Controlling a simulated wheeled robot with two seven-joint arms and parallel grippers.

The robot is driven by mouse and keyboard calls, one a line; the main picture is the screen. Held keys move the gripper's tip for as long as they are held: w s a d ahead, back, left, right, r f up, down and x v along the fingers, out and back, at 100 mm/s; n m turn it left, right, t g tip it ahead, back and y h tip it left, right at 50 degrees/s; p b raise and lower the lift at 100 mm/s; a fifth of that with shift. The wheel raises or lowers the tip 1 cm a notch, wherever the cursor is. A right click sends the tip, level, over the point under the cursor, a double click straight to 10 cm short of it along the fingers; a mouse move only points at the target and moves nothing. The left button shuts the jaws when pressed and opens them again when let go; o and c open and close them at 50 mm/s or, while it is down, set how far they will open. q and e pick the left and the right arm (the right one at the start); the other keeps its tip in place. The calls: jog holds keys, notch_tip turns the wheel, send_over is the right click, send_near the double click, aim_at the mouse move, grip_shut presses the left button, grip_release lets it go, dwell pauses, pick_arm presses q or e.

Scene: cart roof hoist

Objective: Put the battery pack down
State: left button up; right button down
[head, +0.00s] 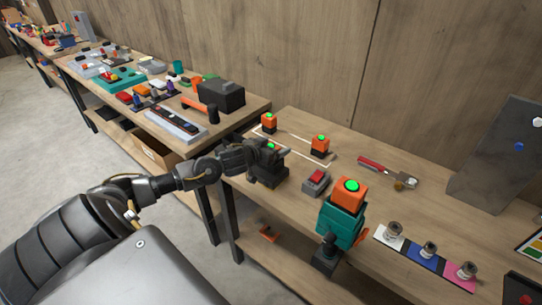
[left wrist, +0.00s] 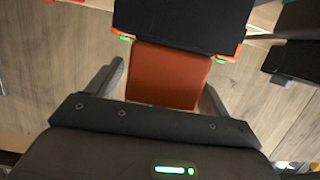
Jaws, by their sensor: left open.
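My left gripper (head: 268,165) is over the near left part of the workbench, seen from above in the head view. In the left wrist view its fingers (left wrist: 160,85) are apart. An orange block with a dark part beyond it, seemingly the battery pack (left wrist: 170,75), lies between and past the fingers, with a visible gap on the left side. The gripper mostly hides this pack in the head view. I cannot tell whether it rests on the bench.
A grey box with a red top (head: 316,181) is close right of the gripper. A teal tool with an orange, green-topped block (head: 343,222) stands nearer. A second bench (head: 255,107) with many items adjoins left.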

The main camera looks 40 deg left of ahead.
pick_arm(q)
jog(key=c, duration=1.4)
jog(key=shift+o, duration=0.2)
jog(key=shift+r, duration=0.15)
jog(key=shift+r+b, duration=0.3)
jog(key=shift+r, duration=0.35)
jog(key=s+d+r+p, duration=0.1)
jog(key=s+d+r, duration=0.7)
jog(key=s+r, duration=0.3)
jog(key=shift+d+r, duration=0.25)
jog(key=shift+r, duration=0.05)
